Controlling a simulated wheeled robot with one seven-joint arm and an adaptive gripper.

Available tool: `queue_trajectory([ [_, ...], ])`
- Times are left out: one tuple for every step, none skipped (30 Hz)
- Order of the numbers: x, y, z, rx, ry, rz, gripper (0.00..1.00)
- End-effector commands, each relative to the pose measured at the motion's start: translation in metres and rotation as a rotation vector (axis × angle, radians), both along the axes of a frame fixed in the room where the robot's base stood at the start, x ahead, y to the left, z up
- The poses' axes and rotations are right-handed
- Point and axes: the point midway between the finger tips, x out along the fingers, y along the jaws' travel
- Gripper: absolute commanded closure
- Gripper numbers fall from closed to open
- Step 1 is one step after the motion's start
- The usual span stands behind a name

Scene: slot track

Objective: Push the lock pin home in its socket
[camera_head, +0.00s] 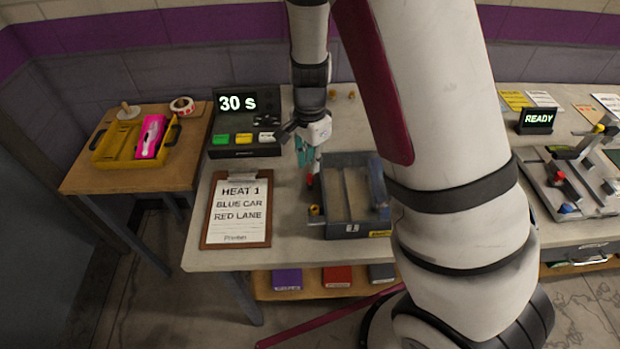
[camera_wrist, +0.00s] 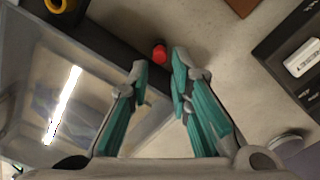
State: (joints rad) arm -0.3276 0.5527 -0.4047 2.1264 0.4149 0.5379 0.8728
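A small red knob (camera_wrist: 159,53), which may be the lock pin's head, stands by the dark side wall of the grey box (camera_wrist: 45,45). The red knob also shows in the head view (camera_head: 310,181), at the left wall of the grey box (camera_head: 347,228). My gripper (camera_wrist: 160,68) is open, its teal fingers parted with nothing between them. The knob appears just beyond the fingertips, in line with the gap. In the head view my gripper (camera_head: 307,160) points down just above the knob. The socket and the pin's depth cannot be made out.
A yellow ring (camera_head: 315,210) sits at the box's front left. A clipboard (camera_head: 238,212) lies to the left, and a timer console (camera_head: 246,125) stands behind it. My arm hides part of the bench on the right. Bare bench lies between clipboard and box.

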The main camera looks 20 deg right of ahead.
Motion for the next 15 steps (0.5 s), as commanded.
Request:
queue_trajectory([
  [0.0,0.0,-0.003,0.0,0.001,-0.001,0.81],
  [0.0,0.0,-0.005,0.0,0.001,-0.001,0.81],
  [0.0,0.0,-0.009,-0.001,0.002,-0.002,0.81],
  [-0.001,-0.001,-0.013,0.0,0.003,-0.002,0.81],
  [-0.001,-0.001,-0.017,0.0,0.003,-0.002,0.81],
  [-0.001,-0.001,-0.024,0.0,0.004,-0.002,0.81],
  [-0.001,-0.001,-0.029,0.0,0.004,-0.002,0.81],
  [-0.001,-0.001,-0.033,0.0,0.003,-0.002,0.81],
  [-0.001,-0.001,-0.039,0.0,0.004,-0.002,0.81],
  [-0.001,-0.001,-0.043,0.0,0.004,-0.002,0.81],
  [0.0,-0.001,-0.046,-0.001,0.002,-0.002,0.81],
  [0.0,0.0,-0.05,0.0,0.002,-0.001,0.81],
  [-0.001,0.0,-0.052,0.0,0.002,-0.001,0.81],
  [-0.001,0.0,-0.054,0.0,0.002,-0.001,0.81],
  [0.0,0.0,-0.055,0.0,0.001,-0.001,0.81],
])
